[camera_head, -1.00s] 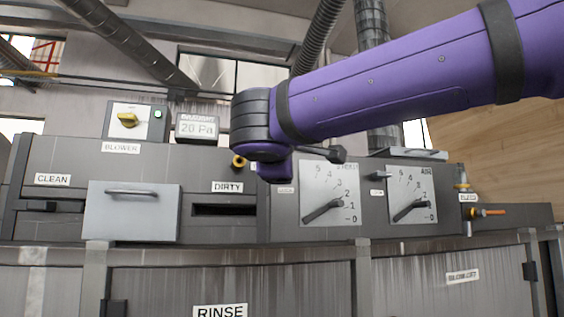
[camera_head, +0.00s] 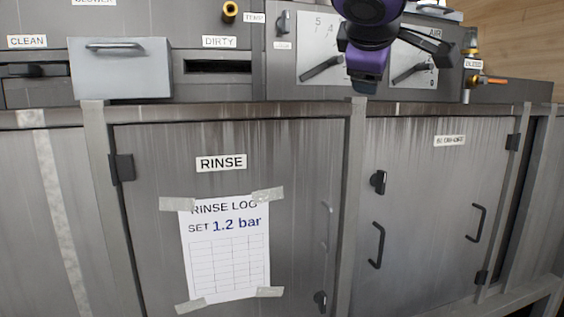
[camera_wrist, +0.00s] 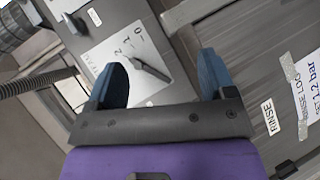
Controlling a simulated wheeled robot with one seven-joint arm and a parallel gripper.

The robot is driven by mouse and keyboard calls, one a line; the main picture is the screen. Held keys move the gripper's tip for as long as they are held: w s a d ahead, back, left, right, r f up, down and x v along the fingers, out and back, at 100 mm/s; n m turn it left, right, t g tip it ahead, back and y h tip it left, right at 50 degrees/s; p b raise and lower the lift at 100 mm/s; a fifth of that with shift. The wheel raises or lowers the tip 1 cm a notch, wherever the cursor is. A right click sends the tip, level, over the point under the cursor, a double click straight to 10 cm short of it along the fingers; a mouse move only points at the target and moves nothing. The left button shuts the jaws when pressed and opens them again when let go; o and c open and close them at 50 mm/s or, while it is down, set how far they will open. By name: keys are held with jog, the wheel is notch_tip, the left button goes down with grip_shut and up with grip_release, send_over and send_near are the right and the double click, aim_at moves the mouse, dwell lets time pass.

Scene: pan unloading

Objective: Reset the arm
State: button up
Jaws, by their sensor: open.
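My purple arm hangs in from the top of the head view, in front of the dial panels. My gripper (camera_wrist: 165,82) shows in the wrist view with its two blue fingers spread apart and nothing between them. Behind the fingers lies a white dial plate with a dark lever pointer (camera_wrist: 150,70), apart from them as far as I can tell. In the head view the gripper end is dark and mostly hidden by the wrist.
A grey machine carries a left dial plate (camera_head: 308,75), a right dial lever (camera_head: 414,71), a drawer (camera_head: 122,75) and a DIRTY slot (camera_head: 218,67). Below are a RINSE door (camera_head: 150,230) with a taped log sheet (camera_head: 226,250) and a right door (camera_head: 430,220). Space before the doors looks clear.

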jog(key=s+d+f+m+g, duration=0.5)
jog(key=s+d+f, duration=0.3)
jog(key=d+f, duration=0.35)
jog(key=s+d+f+m+g+y, duration=0.2)
jog(key=s+d+f+m+y, duration=0.2)
jog(key=s+f+m, duration=0.3)
jog(key=s+f, duration=0.5)
jog(key=shift+s+f+g, duration=0.15)
jog(key=shift+f+g, duration=0.15)
